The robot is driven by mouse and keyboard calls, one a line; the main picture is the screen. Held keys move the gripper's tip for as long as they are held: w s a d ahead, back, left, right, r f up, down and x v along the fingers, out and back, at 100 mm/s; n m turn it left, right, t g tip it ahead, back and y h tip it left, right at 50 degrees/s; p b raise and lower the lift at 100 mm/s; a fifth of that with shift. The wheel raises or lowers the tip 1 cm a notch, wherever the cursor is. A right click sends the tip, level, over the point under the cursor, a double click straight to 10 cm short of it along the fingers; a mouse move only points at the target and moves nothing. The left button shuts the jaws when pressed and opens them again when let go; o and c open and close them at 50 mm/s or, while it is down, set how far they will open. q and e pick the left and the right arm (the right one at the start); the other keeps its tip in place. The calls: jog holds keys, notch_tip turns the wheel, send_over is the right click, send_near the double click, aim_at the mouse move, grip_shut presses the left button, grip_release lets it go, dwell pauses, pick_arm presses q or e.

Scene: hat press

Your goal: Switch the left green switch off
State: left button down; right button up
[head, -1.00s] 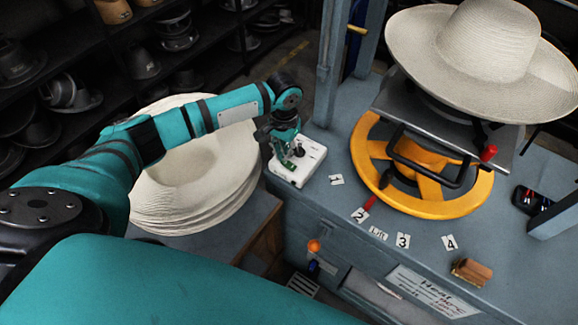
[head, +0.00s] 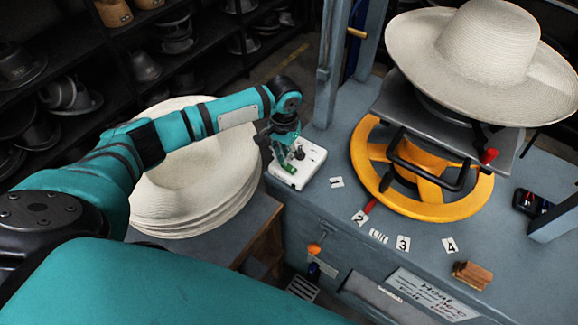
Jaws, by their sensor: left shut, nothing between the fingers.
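A small white switch box (head: 312,160) sits on the near left corner of the blue-grey press table. A green piece (head: 288,168) shows at its left part, where the left green switch appears to be, partly covered by my gripper. My left gripper (head: 296,154) is over the left half of the box, pointing down, shut and empty. I cannot tell whether its fingertips touch the switch, or which way the switch is set. My right gripper is out of view.
A yellow wheel (head: 436,208) and a metal plate carrying a pale straw hat (head: 482,42) stand to the right. Stacked pale hats (head: 180,200) lie left, below my arm. A wooden brush (head: 472,275) and number labels lie on the table (head: 345,205). Dark shelves are behind.

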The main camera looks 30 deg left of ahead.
aim_at(285, 165)
pick_arm(q)
jog(key=shift+f, duration=0.1)
dwell(0.4)
jog(key=shift+f+b, duration=0.4)
jog(key=shift+f, duration=0.75)
dwell(0.4)
jog(key=shift+r, duration=0.1)
notch_tip(285, 165, up, 7)
jog(key=p, duration=0.8)
dwell(0.4)
